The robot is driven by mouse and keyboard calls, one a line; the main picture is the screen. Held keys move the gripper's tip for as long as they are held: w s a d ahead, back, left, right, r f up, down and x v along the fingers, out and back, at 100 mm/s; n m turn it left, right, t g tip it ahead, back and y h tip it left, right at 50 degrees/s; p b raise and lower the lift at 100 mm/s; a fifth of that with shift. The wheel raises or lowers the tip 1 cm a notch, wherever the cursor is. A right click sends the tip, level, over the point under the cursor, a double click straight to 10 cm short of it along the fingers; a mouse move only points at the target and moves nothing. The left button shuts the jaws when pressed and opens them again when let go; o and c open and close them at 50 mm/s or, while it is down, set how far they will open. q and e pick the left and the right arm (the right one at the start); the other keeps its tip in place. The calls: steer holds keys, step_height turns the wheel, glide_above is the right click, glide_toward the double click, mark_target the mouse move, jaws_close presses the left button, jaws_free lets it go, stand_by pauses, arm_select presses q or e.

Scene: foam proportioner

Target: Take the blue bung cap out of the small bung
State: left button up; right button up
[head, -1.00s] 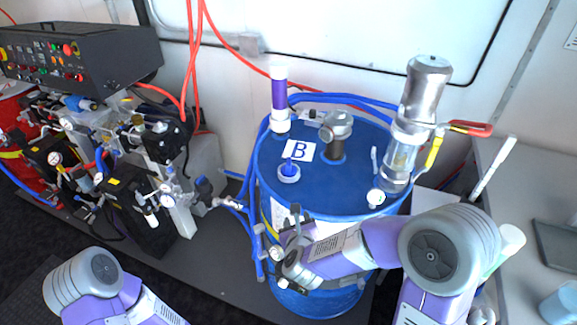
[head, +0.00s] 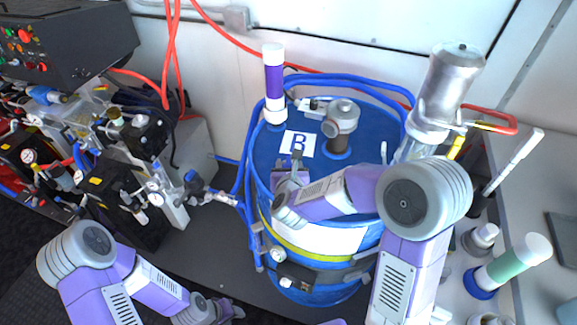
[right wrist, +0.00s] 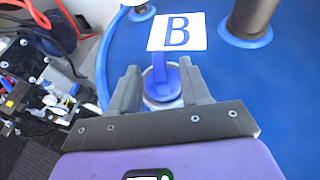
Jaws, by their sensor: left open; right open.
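The blue bung cap (right wrist: 166,84) has an upright tab and sits in the small bung (right wrist: 150,101), a pale ring on the blue drum lid next to the "B" label. My right gripper (right wrist: 159,78) is open, with one finger on either side of the cap. I cannot tell whether the fingers touch it. In the head view my right gripper (head: 296,163) is over the drum lid and hides most of the cap and bung. My left gripper (head: 226,309) is low at the bottom edge, away from the drum, open and empty.
On the drum lid (head: 268,150) stand a purple-and-white tube (head: 274,85), a grey metal fitting (head: 341,118) and a tall metal cylinder (head: 447,85). Blue hoses run around the drum. Valve machinery (head: 130,150) is at left, a grey counter (head: 530,200) at right.

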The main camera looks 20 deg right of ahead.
steer(key=shift+x, duration=1.2)
jaws_close()
